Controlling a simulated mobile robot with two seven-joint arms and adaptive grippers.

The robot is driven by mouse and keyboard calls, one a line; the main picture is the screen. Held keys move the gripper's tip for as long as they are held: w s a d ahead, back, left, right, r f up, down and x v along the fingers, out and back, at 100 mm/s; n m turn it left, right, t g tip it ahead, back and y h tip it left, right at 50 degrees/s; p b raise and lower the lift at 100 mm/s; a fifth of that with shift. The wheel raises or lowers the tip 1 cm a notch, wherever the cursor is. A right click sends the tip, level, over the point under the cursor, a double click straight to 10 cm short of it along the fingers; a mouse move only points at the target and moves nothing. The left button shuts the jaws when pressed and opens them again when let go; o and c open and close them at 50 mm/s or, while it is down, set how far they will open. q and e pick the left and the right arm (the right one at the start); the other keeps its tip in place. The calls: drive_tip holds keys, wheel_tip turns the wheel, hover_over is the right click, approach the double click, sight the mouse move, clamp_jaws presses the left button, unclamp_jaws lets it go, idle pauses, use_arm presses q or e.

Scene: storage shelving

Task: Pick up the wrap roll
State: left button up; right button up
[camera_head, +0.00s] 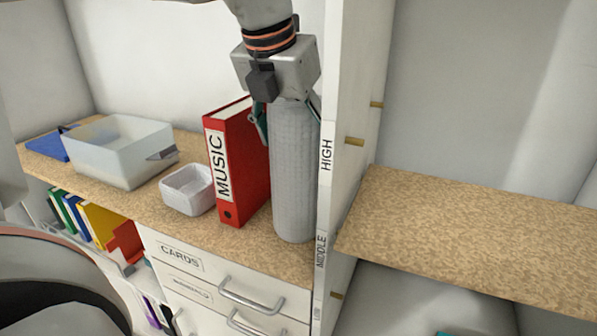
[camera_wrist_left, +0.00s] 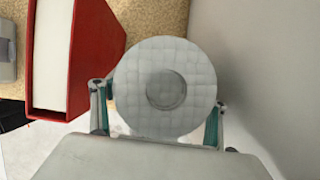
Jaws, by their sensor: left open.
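The wrap roll (camera_head: 295,175) is a tall, pale grey quilted cylinder. It stands upright on the speckled counter between a red binder and the white shelf side. My left gripper (camera_head: 287,108) points down at the roll's top, with a finger on each side. In the left wrist view the roll's round end (camera_wrist_left: 165,88) lies between the two teal-padded fingers (camera_wrist_left: 160,115) of my open left gripper. I cannot tell whether either finger touches the roll. My right gripper is not in view.
The red binder (camera_head: 240,165) marked MUSIC stands close left of the roll. The white shelf side (camera_head: 345,120) is close on its right. A small white bin (camera_head: 188,188) and a translucent box (camera_head: 115,150) stand farther left. The shelf board (camera_head: 470,230) on the right is bare.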

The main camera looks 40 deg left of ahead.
use_arm(q)
drive_tip(key=shift+w+f, duration=0.2)
drive_tip(key=shift+f, duration=0.3)
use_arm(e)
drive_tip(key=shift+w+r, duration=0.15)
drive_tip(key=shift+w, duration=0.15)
use_arm(q)
drive_tip(key=c, duration=1.2)
drive_tip(key=shift+f, duration=0.1)
drive_tip(key=shift+c, duration=0.4)
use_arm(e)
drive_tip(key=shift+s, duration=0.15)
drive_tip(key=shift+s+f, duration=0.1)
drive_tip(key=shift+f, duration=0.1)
